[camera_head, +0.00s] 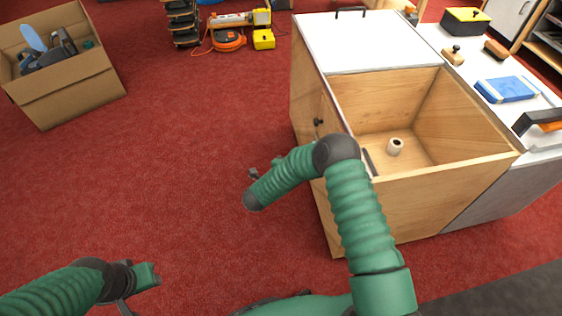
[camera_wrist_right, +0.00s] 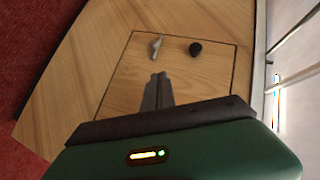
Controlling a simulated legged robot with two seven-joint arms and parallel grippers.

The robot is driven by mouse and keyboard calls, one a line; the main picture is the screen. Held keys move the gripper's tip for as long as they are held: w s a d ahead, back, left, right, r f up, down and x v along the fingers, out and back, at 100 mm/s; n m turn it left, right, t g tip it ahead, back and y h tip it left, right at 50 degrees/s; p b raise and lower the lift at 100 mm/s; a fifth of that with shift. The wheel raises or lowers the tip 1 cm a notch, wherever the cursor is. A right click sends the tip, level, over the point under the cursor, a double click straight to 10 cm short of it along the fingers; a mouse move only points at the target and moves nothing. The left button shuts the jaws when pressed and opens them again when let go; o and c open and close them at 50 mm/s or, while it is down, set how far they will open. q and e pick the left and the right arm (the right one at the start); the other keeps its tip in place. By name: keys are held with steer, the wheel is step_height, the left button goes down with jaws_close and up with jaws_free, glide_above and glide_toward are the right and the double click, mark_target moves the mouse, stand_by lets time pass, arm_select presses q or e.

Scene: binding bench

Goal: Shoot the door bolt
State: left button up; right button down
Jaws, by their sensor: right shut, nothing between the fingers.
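The cabinet door (camera_wrist_right: 195,75) is a square wooden panel outlined by a dark seam in the right wrist view. A small silver metal piece (camera_wrist_right: 156,46), which looks like the bolt's handle, stands near the panel's upper edge. A round black knob (camera_wrist_right: 195,48) is to its right; it also shows in the head view (camera_head: 319,122). My right gripper (camera_wrist_right: 160,77) is shut and empty, its tips just below the silver piece and apart from it in the picture. My left gripper (camera_head: 138,288) is low at the left, far from the cabinet; its fingers are unclear.
The wooden cabinet (camera_head: 420,205) has an open-topped compartment with a small pale cylinder (camera_head: 395,146) inside. My right arm crosses its near left corner. A white worktop (camera_head: 465,70) with a blue item (camera_head: 507,89) is at right. A cardboard box (camera_head: 80,90) stands on the clear red carpet.

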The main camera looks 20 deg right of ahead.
arm_select(q)
steer(key=shift+s+a+f, duration=0.15)
steer(key=shift+s, duration=0.05)
arm_select(e)
steer(key=shift+s+f, duration=0.3)
steer(key=shift+f, duration=0.05)
